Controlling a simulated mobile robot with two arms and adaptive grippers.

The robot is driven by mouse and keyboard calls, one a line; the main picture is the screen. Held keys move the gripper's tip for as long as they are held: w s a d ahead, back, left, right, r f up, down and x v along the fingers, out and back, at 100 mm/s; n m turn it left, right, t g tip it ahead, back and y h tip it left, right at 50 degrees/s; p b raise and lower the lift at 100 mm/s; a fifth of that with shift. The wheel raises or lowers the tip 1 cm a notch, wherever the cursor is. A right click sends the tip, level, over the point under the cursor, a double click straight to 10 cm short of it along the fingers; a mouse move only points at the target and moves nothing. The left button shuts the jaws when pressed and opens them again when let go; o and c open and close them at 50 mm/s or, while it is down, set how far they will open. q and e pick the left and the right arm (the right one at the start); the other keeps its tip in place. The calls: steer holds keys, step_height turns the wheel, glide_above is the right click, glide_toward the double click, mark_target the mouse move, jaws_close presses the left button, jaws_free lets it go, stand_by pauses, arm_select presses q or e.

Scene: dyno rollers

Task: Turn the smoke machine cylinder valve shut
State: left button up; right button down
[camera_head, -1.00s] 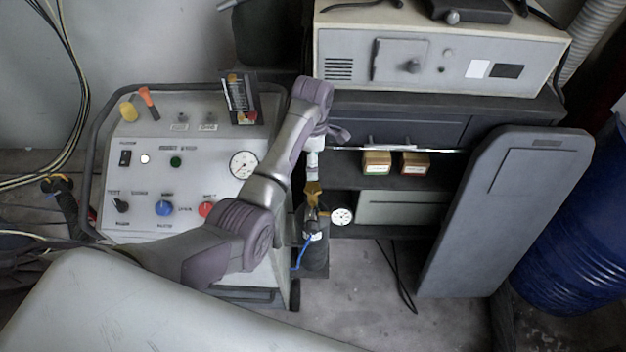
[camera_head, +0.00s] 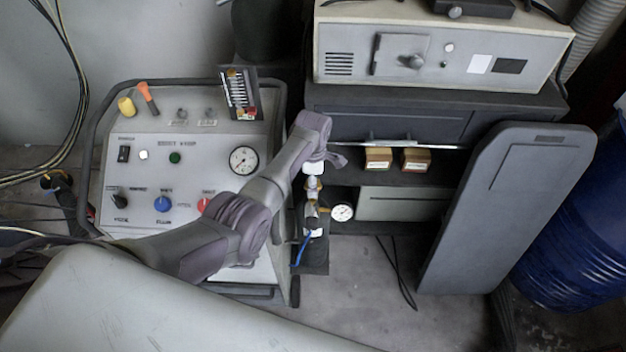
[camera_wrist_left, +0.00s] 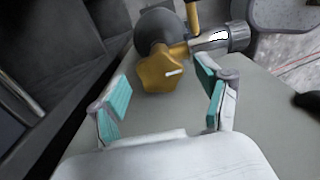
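The smoke machine cylinder (camera_head: 315,257) is dark and stands upright beside the grey control cart. Its brass-yellow valve knob (camera_wrist_left: 160,71) is star-shaped with a small white pin and faces my left wrist camera. In the head view the valve is largely hidden by my left gripper (camera_head: 313,187). In the left wrist view my left gripper (camera_wrist_left: 164,80) is open, its teal-padded fingers spread to either side of the knob. The knob appears just beyond the fingertips; I cannot tell whether it is touched. My right gripper is not in view.
A round gauge (camera_head: 341,213) and a blue hose (camera_head: 302,248) are close to the valve. The control cart (camera_head: 150,190) stands left, a dark shelf unit (camera_head: 400,125) behind. A grey panel (camera_head: 505,215) leans at the right. A metallic fitting (camera_wrist_left: 222,40) sits beside the knob.

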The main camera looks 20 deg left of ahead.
arm_select(q)
steer(key=c, duration=0.9)
steer(key=shift+c, duration=0.2)
